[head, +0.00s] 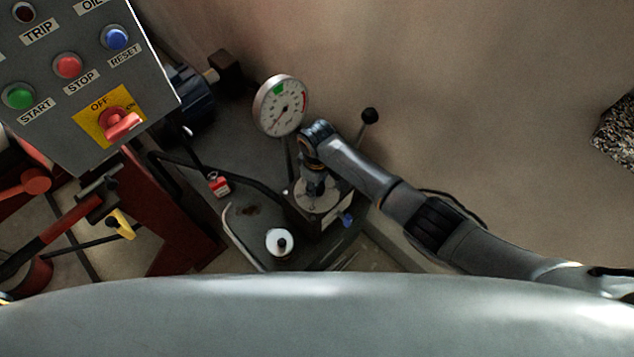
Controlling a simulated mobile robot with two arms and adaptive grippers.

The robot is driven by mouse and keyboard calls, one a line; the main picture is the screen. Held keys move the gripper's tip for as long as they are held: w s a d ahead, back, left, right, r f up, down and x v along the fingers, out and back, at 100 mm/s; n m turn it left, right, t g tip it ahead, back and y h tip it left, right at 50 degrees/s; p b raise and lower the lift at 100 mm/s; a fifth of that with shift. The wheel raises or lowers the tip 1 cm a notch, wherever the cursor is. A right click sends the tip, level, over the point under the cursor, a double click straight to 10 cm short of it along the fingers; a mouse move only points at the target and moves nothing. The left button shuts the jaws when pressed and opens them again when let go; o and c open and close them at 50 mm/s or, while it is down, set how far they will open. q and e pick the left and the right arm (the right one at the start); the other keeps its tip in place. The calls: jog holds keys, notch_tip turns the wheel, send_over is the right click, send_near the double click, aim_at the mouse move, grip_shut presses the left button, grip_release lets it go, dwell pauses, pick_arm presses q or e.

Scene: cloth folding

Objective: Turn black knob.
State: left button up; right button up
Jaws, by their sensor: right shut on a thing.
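My right gripper (315,190) reaches in from the right and points down onto a round pale dial plate (325,202) on top of a small dark box (310,220). It is shut on the black knob at the middle of that plate. The gripper hides most of the knob, so its turn angle cannot be read. My left gripper is not in view.
A pressure gauge (281,106) stands just behind the box. A black-balled lever (369,116) rises to its right. A control panel (60,120) with buttons and a red switch (121,125) is at left. A white round part (279,242) and a red padlock (219,185) are nearby.

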jog(key=o, duration=1.2)
jog(key=shift+c, duration=0.2)
jog(key=shift+r, duration=0.2)
notch_tip(320, 180, up, 12)
jog(key=shift+f, duration=0.2)
